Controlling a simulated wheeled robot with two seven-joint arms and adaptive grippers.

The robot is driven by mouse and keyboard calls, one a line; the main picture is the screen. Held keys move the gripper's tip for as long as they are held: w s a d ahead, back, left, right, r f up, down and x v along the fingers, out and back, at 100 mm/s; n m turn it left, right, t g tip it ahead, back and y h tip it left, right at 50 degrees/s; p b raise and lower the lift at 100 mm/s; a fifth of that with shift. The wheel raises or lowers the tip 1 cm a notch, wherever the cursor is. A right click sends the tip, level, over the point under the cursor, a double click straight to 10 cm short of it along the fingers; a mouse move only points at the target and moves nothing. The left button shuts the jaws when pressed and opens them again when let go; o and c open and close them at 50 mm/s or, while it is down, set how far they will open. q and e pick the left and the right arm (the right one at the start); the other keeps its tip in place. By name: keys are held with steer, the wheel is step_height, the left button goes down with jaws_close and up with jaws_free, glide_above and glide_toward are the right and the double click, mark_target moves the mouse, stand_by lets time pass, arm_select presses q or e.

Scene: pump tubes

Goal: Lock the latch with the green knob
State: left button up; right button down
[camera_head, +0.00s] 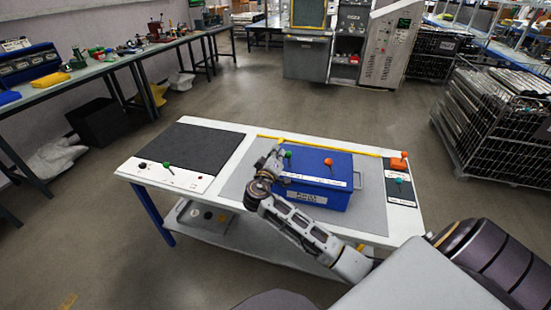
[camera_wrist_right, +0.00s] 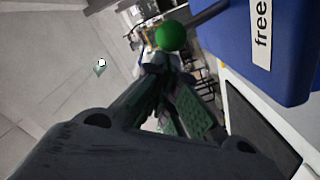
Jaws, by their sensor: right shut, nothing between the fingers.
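The blue box (camera_head: 318,196) stands on the table and has white labels. A green knob (camera_head: 287,154) shows at its left end, beside my right gripper (camera_head: 278,151). An orange knob (camera_head: 328,162) sits on top of the box. In the right wrist view the green knob (camera_wrist_right: 170,36) is on a dark rod reaching to the blue box (camera_wrist_right: 262,50), near a label reading "free". My right gripper (camera_wrist_right: 159,66) is shut and empty. Its tips appear just short of the green knob; I cannot tell whether they touch. The latch body is mostly hidden. My left gripper is out of view.
Another green-knobbed lever (camera_head: 167,165) stands on the white panel at the table's left, by a black mat (camera_head: 190,145). A panel at the right end carries an orange knob (camera_head: 399,163) and a teal knob (camera_head: 399,181). A wire cage (camera_head: 495,125) stands far right.

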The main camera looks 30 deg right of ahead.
steer(key=shift+s+d+m, duration=0.3)
steer(key=shift+s+d, duration=0.1)
steer(key=shift+s+d+r, duration=0.1)
steer(key=shift+s+d+r+b, duration=0.25)
steer(key=shift+s+d+b, duration=0.25)
steer(key=shift+s+d, duration=0.25)
steer(key=shift+r, duration=0.1)
steer(key=shift+s+a, duration=0.35)
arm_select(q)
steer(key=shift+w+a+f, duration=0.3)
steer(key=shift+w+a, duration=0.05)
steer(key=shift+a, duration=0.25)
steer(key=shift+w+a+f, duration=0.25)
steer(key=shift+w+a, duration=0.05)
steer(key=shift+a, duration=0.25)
arm_select(e)
steer(key=v, duration=1.1)
